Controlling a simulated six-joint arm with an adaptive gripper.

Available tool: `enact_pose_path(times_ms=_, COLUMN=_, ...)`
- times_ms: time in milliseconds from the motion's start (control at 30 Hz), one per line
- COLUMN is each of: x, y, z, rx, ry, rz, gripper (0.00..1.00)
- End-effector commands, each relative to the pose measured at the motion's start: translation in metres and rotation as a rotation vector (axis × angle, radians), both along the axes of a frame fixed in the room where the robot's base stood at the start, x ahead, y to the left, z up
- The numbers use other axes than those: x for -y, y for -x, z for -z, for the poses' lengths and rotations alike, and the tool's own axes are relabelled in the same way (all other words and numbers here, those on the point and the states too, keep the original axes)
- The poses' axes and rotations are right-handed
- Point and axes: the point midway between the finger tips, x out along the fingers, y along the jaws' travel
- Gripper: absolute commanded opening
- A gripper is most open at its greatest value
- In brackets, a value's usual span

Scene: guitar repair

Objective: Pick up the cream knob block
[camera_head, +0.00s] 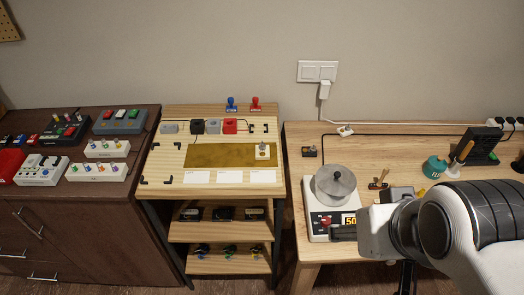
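A small cream block with a dark knob on top (262,151) stands at the right end of the brass-coloured strip (215,155) on the middle wooden stand; I take it to be the cream knob block. It looks upright and nothing covers it. My gripper (342,232) is at the lower right, over the front of the hot plate and well away from the cream block. Only a dark piece of its end shows, pointing left. The finger gap cannot be made out, and I see nothing held in it.
Grey, black and red blocks (230,126) sit behind the strip, with white cards (230,176) in front. A silver pot (334,184) on a hot plate (316,221) stands at the right bench's left side. Pedals (120,121) crowd the dark cabinet. Stamps (231,104) stand behind.

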Motion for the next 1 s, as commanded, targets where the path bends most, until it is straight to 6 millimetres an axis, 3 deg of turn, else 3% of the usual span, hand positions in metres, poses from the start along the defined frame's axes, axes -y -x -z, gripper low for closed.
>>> enact_pose_path(times_ms=333, x=0.000, y=0.000, z=0.000, rx=0.000, ry=0.000, rz=0.000, gripper=0.56)
enact_pose_path(times_ms=400, x=0.000, y=0.000, z=0.000, rx=0.000, ry=0.000, rz=0.000, gripper=0.64)
enact_pose_path(times_ms=767, x=0.001, y=-0.001, z=0.000, rx=0.001, ry=0.002, rz=0.001, gripper=0.64)
enact_pose_path(times_ms=1000, x=0.010, y=-0.023, z=-0.002, rx=0.028, ry=0.035, rz=0.007, gripper=0.64)
